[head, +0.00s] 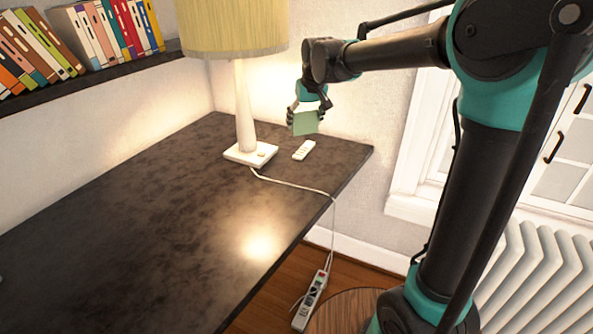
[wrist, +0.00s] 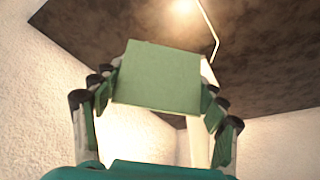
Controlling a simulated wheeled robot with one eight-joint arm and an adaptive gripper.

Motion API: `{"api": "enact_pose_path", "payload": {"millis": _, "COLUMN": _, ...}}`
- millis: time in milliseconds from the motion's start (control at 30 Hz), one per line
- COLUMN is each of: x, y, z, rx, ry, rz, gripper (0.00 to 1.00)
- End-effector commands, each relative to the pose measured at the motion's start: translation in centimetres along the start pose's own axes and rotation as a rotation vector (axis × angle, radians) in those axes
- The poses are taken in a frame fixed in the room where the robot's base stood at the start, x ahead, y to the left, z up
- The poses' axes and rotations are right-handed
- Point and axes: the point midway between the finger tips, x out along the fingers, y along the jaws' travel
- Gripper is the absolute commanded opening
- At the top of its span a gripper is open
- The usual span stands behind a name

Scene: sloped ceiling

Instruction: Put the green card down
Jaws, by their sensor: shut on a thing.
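The green card (head: 305,122) is a small flat square, held upright or tilted at the end of my arm. My gripper (head: 306,112) is shut on it, over the far right part of the dark table (head: 140,225). In the head view the card appears just above the white remote; I cannot tell its exact height over the table. In the wrist view the card (wrist: 157,78) fills the space between the fingers (wrist: 158,100), with the dark tabletop beyond it.
A lamp (head: 244,110) with a yellow shade stands left of my gripper. A white remote (head: 304,150) lies near the table's right edge, and the lamp's cord runs over that edge to a power strip (head: 310,300). The table's left and front are largely clear. Books line a shelf (head: 100,75).

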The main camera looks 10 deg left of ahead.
Motion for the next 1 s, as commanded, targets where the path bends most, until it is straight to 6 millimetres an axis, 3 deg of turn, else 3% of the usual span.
{"api": "enact_pose_path", "payload": {"millis": 600, "x": 12.8, "y": 0.0, "z": 5.3, "rx": 0.000, "ry": 0.000, "rz": 0.000, "gripper": 0.61}}
{"api": "enact_pose_path", "payload": {"millis": 1000, "x": 16.7, "y": -0.1, "z": 6.9, "rx": 0.000, "ry": 0.000, "rz": 0.000, "gripper": 0.61}}
